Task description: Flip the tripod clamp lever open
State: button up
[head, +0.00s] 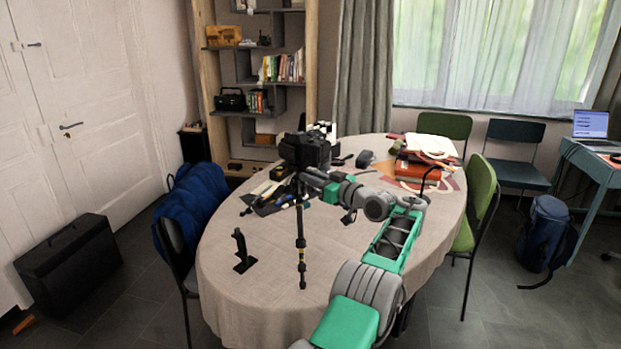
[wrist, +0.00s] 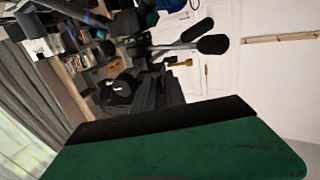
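The black tripod (head: 301,245) stands upright at the table, with a black camera (head: 305,152) on its head. Its slim shaft has yellowish bands. My gripper (head: 311,179) is at the tripod head, just under the camera; I cannot tell whether it touches. Its fingers are too small and dark there to show whether they are open or shut. In the wrist view, dark tripod-head parts (wrist: 155,92) and black rounded handles (wrist: 213,44) lie close ahead, beyond a large green and black surface. I cannot pick out the clamp lever with certainty.
A small black stand (head: 241,252) is left of the tripod. Dark tools (head: 272,198) lie behind it. Books and papers (head: 425,160) lie at the back right. Chairs surround the table.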

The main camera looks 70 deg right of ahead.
jog(key=shift+s, duration=0.1)
jog(key=b+v, duration=0.7)
jog(key=shift+s+b, duration=0.25)
jog(key=shift+b, duration=0.05)
